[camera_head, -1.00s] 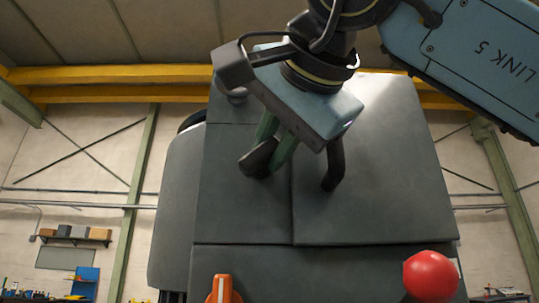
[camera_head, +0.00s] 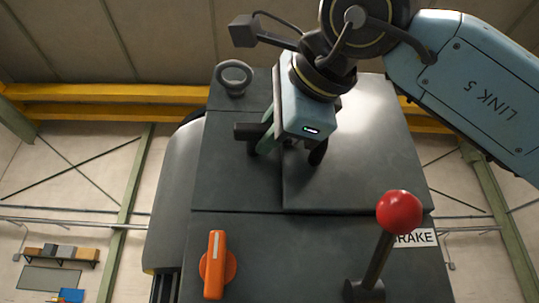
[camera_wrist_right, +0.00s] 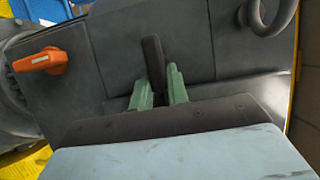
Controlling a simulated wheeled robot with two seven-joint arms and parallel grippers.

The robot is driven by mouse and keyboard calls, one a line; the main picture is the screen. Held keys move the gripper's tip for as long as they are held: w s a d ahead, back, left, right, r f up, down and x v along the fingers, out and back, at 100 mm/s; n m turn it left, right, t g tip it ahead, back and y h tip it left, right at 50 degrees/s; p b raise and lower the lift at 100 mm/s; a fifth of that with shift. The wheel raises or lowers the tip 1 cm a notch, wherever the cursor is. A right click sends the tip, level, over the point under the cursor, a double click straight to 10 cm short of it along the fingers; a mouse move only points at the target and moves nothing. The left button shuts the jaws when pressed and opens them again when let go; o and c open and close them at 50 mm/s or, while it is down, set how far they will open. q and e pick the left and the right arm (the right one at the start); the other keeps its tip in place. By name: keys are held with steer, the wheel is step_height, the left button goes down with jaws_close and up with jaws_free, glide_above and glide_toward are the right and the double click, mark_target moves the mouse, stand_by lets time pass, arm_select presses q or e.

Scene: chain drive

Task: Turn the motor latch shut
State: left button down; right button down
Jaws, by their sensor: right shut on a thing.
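The motor latch, as I take it, is the dark bar (camera_head: 246,131) on the dark grey panelled housing (camera_head: 235,175). In the right wrist view the dark bar (camera_wrist_right: 152,58) stands up between two green fingers. My right gripper (camera_head: 270,138) is shut on this bar; its fingers (camera_wrist_right: 158,88) lie on either side of it. In the head view the bar lies about level and sticks out left of the fingers. The gripper body hides its pivot. My left gripper is not in view.
An orange rotary handle (camera_head: 215,265) points upright below left. A red-knobbed brake lever (camera_head: 400,213) stands out at lower right, beside a label reading "RAKE". A grey ring (camera_head: 232,78) is fixed at the housing's top left. The panel between them is clear.

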stand_by(0.3)
steer(key=c, duration=1.4)
jaws_free()
steer(key=shift+o, duration=0.2)
steer(key=b+v, duration=0.1)
steer(key=v, duration=1.2)
steer(key=shift+s+b, duration=0.2)
steer(key=shift+b, duration=0.2)
